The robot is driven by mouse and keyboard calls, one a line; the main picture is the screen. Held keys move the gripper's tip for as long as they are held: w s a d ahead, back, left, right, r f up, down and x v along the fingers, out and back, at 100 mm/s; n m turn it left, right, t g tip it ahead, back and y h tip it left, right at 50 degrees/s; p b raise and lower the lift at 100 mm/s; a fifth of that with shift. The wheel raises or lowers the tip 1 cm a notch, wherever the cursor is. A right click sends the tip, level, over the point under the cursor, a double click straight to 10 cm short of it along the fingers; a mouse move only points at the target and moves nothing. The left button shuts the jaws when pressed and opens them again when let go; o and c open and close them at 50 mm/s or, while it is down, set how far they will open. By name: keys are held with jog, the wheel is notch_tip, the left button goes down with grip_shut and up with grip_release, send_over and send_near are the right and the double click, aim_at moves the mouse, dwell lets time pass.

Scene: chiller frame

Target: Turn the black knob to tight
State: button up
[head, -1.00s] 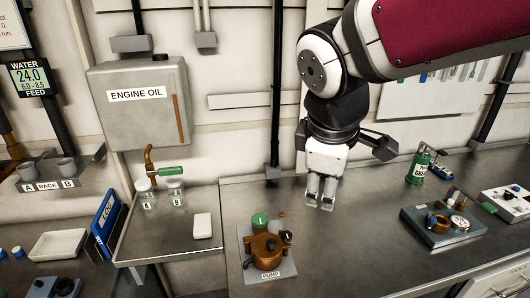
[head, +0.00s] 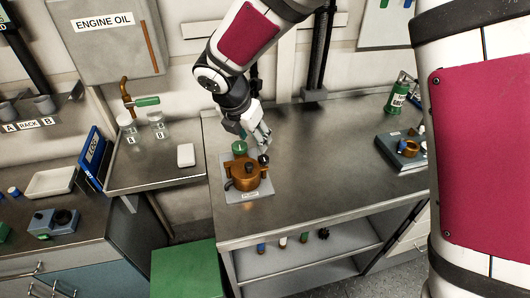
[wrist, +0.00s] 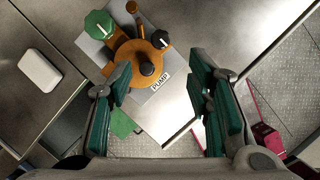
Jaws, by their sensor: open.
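The pump is a copper-orange body (head: 245,178) on a grey plate (head: 231,195) labelled PUMP. It carries a green knob (head: 239,147) at its back left and a black knob (head: 263,159) with a pale mark at its back right. In the wrist view the black knob (wrist: 160,39) is at the upper middle, right of the green knob (wrist: 99,24). A dark round cap (wrist: 147,68) tops the orange body. My gripper (head: 262,142) is just above and behind the black knob.
A white block (head: 186,155) and two glass jars stand on the lower bench to the left. A green tank (head: 396,98) and a grey-blue device (head: 400,152) are at the right. The steel worktop (head: 310,150) between is clear. A green box (head: 187,268) stands below.

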aim_at(263, 158)
jog(key=p+x, duration=0.1)
jog(key=x, duration=1)
jog(key=shift+f+p, duration=0.3)
jog(key=shift+f, duration=0.05)
grip_shut()
